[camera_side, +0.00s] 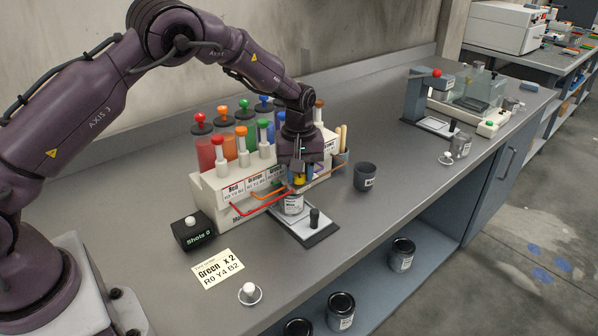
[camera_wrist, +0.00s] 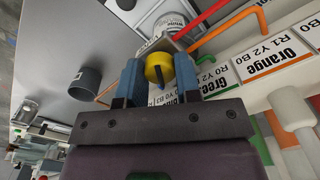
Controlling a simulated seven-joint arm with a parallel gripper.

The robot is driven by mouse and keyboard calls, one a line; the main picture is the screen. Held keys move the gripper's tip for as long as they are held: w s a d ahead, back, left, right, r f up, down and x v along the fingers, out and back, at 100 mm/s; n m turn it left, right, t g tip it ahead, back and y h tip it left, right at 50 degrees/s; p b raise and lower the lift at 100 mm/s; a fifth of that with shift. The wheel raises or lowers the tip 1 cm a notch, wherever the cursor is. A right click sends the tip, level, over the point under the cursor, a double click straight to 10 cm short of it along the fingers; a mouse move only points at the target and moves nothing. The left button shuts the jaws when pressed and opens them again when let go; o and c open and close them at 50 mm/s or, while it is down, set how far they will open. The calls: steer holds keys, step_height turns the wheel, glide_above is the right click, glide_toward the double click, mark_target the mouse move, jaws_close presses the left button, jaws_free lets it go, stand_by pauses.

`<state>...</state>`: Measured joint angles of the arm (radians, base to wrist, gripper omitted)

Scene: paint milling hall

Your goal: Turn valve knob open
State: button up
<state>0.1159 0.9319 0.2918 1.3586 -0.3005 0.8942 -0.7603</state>
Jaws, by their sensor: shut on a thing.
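The yellow valve knob (camera_wrist: 158,65) is round, with a dark mark on its face, and sits between the two blue fingers of my gripper (camera_wrist: 160,78) in the wrist view. In the side view my gripper (camera_side: 298,175) reaches down at the front of the white paint dispenser (camera_side: 208,190), and a little yellow of the knob (camera_side: 299,181) shows between the fingers. The fingers are shut on the knob. A labelled can (camera_side: 293,205) stands just below, on a small plate (camera_side: 304,234). Part of the knob and its mount are hidden.
Colored paint bottles (camera_side: 203,150) stand along the dispenser, with red and orange tubes in front. A dark cup (camera_side: 365,177) stands to the right. A counter box (camera_side: 192,230) reads "Shots 0", and a card (camera_side: 217,268) reads "Green x 2, R0 Y4 B2".

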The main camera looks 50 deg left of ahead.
mark_target(299, 175)
steer(key=n, duration=0.6)
steer(key=shift+r, duration=0.1)
steer(key=shift+n, duration=0.3)
stand_by(0.3)
steer(key=o, duration=0.9)
steer(key=shift+o, duration=0.2)
step_height(299, 175, up, 13)
